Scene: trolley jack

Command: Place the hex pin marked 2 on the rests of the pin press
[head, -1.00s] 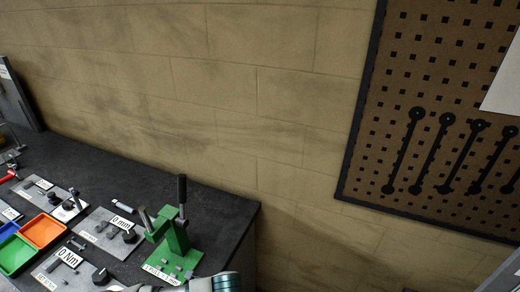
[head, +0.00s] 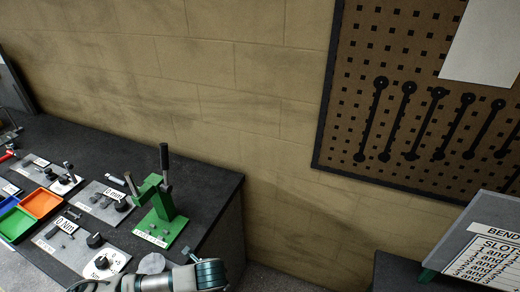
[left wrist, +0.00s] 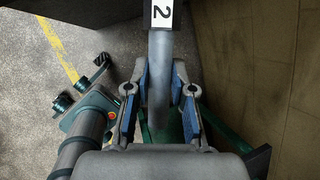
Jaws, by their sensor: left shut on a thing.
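The hex pin marked 2 (left wrist: 160,75) is a grey bar with a white label bearing a black 2. It lies between the blue-padded fingers of my left gripper (left wrist: 160,92), which is shut on it. Its far end runs out of the top of the left wrist view. The green pin press (head: 160,208) stands near the bench's right end in the head view, its dark lever up. Its small rests are hard to make out. My left arm crosses the bottom of the head view, in front of the press; I cannot make out the held pin there.
Grey plates with knobs and labels, such as the 0 Nm plate (head: 65,238), lie left of the press. Orange (head: 42,203) and green (head: 15,224) trays stand further left. A sloped sign board (head: 485,245) stands at lower right. A pegboard with tools (head: 430,100) hangs on the wall.

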